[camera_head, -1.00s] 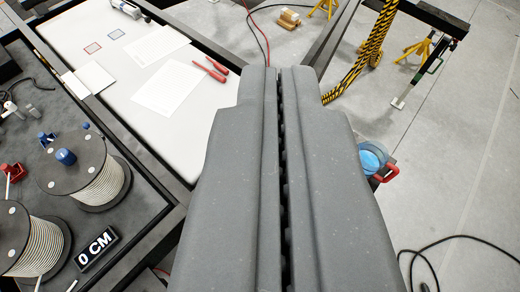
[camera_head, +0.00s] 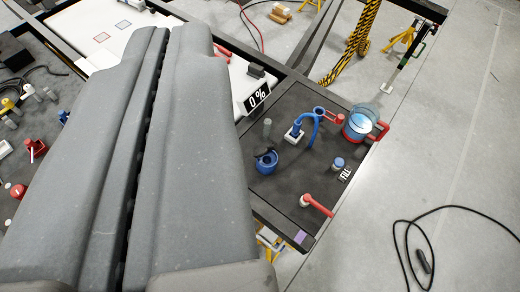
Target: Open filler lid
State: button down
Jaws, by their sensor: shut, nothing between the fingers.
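A small blue cap (camera_head: 338,163) on a pale neck stands on the dark panel (camera_head: 285,202), beside a label reading FILL (camera_head: 344,174). It looks like the filler lid and appears closed. My grey gripper (camera_head: 164,32) fills the left half of the view, its two long fingers together with only a thin dark seam between them. It is empty and apart from the cap, which lies to its right. The gripper hides much of the area beneath it.
On the panel are a blue pot (camera_head: 266,161), a blue curved pipe (camera_head: 309,127), a red-handled lever (camera_head: 317,205) and a 0 % display (camera_head: 258,95). A clear bucket with blue liquid (camera_head: 359,122) stands at the panel's edge. A black cable (camera_head: 425,232) lies on open floor.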

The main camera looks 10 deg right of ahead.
aim_at(263, 148)
jog(key=u, duration=1.05)
jog(key=k, duration=0.65)
jog(key=z, duration=1.2)
jog(key=i, duration=1)
jog(key=u, duration=0.05)
